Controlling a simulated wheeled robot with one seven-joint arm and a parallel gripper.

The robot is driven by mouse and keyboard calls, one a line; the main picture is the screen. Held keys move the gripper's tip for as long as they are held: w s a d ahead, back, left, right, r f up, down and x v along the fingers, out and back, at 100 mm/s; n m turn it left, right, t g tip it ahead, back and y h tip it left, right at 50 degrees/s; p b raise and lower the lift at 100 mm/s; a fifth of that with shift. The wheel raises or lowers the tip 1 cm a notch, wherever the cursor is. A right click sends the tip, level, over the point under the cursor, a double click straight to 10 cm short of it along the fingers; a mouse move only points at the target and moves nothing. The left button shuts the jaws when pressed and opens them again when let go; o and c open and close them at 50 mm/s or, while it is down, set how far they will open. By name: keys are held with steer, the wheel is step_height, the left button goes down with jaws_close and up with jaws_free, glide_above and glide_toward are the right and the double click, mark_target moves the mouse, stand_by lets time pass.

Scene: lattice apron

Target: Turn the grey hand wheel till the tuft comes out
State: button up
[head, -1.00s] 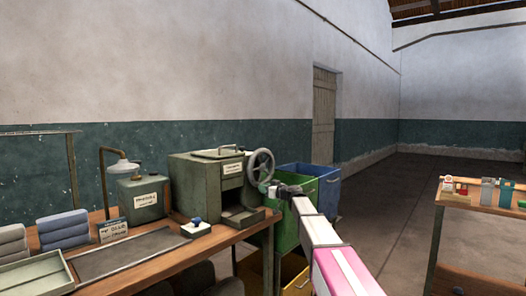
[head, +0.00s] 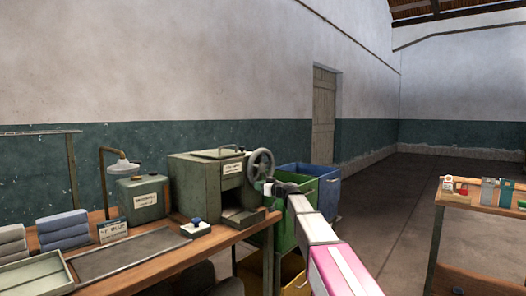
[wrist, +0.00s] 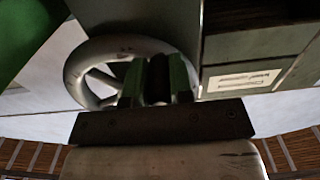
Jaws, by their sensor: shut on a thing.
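The grey hand wheel (head: 262,160) is on the right side of the green machine (head: 206,180), with its spokes showing. It also shows in the wrist view (wrist: 88,63). My gripper (head: 268,187) is at the wheel's lower rim. In the wrist view my gripper (wrist: 158,78) is shut on the rim, with its dark and green fingers covering that part of the wheel. The machine's low front opening shows a greyish patch on its floor; I cannot tell whether that is the tuft.
Green and blue bins (head: 329,190) stand right of the machine, close to my arm. The workbench (head: 150,262) holds a lamp, a green box, grey rolls and trays. A second table (head: 480,209) with small items is at the right. Open floor lies between.

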mark_target(251, 164)
steer(key=shift+s+a+r, duration=0.4)
steer(key=shift+s+r, duration=0.1)
steer(key=shift+r, duration=0.2)
steer(key=shift+s+a+r, duration=0.35)
steer(key=shift+s+r, duration=0.1)
steer(key=shift+r, duration=0.25)
steer(key=shift+s+a+r, duration=0.2)
steer(key=shift+r, duration=0.7)
steer(key=shift+s+a+r, duration=0.15)
steer(key=shift+s+r, duration=0.05)
steer(key=shift+r, duration=0.7)
steer(key=shift+w+d+r, duration=0.1)
steer(key=shift+r, duration=0.85)
steer(key=shift+w+d+r, duration=0.1)
steer(key=shift+r, duration=0.85)
